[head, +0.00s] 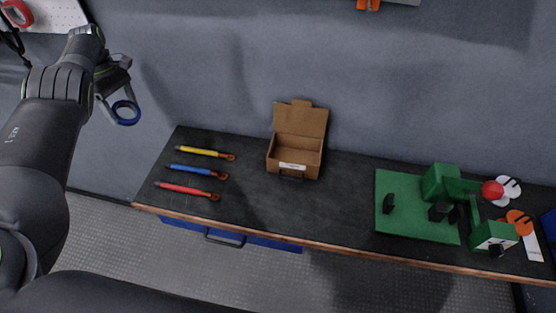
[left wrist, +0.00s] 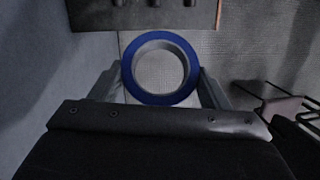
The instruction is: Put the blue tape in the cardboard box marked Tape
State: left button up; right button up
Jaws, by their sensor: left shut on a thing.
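The blue tape (head: 126,113) is a ring held in my left gripper (head: 112,101), up in the air left of the workbench in the head view. In the left wrist view the blue tape (left wrist: 127,72) sits between the two fingers of the left gripper (left wrist: 160,84), which press on its sides. The cardboard box (head: 291,157) stands open on the bench with its lid raised at the back. It has a white label on its front whose text is too small to read. The box interior looks empty. My right gripper is not in view.
The dark workbench (head: 250,205) has yellow (head: 204,152), blue (head: 196,171) and red (head: 186,190) tools on its left. A green fixture (head: 417,210) stands at the right. The bench is clear between box and fixture. A white pegboard (head: 55,14) with red tape is at upper left.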

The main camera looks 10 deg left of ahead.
pick_arm(q)
jog(key=n, duration=0.2)
jog(key=n+t+h, duration=0.1)
jog(key=shift+w+d+f+n, duration=0.25)
jog(key=shift+w+d+n, duration=0.05)
jog(key=shift+w+d, duration=0.1)
jog(key=shift+d+n, duration=0.1)
jog(key=shift+n, duration=0.2)
jog(key=shift+w+n+t+h, duration=0.3)
jog(key=shift+w+n+t, duration=0.2)
jog(key=shift+n, duration=0.4)
jog(key=shift+d+f, duration=0.1)
jog(key=shift+n, duration=0.3)
